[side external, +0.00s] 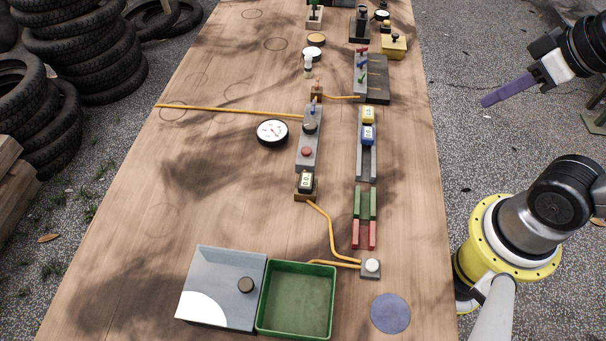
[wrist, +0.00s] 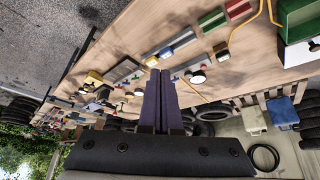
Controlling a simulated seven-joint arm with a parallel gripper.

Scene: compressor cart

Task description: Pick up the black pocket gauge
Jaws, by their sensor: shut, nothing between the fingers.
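The black pocket gauge (side external: 306,182) is a small dark block with a pale display. It sits at the near end of a grey panel (side external: 309,125), on a brown base. In the wrist view a small dark block (wrist: 221,50) right of the fingers appears to be this gauge. My gripper (side external: 486,102) is in the air beyond the table's right edge, well apart from the gauge. Its purple fingers (wrist: 160,72) are shut together with nothing between them.
A yellow gauge (side external: 368,115) and a blue gauge (side external: 368,134) sit in a grey rail. A round dial (side external: 272,133) lies left of the panel. Orange hoses run near the gauge. A green tray (side external: 297,337) is at the near end. The table's left side is mostly clear.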

